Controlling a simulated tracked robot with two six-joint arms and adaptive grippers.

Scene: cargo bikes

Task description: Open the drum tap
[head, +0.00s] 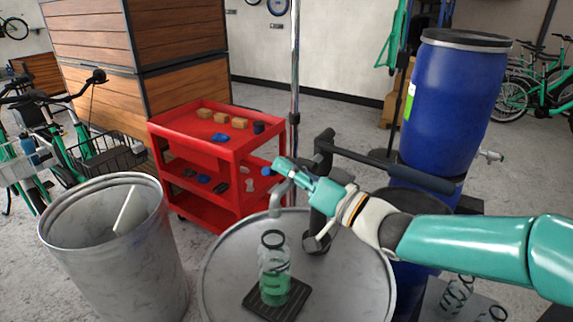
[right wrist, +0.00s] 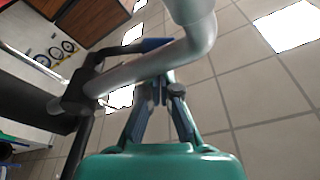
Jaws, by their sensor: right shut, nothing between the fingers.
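A grey tap spout (head: 276,200) hangs over the metal drum top (head: 345,265), with a small blue handle (head: 267,171) at its upper end. The right wrist view shows the curved grey pipe (right wrist: 195,45) and the blue handle (right wrist: 150,44) close up. My right gripper (head: 284,165) is shut and empty, its fingertips close to the handle and pipe; whether they touch is unclear. In the right wrist view its fingers (right wrist: 157,92) meet near the pipe. A clear bottle (head: 273,262) with green liquid stands upright below the spout on a black drip grate (head: 262,300). My left gripper is out of view.
A blue drum (head: 455,105) with a small side tap (head: 490,156) stands behind my right arm. A black pipe (head: 390,168) runs towards the spout. An open metal bin (head: 105,260) is at the left, and a red cart (head: 215,160) stands behind.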

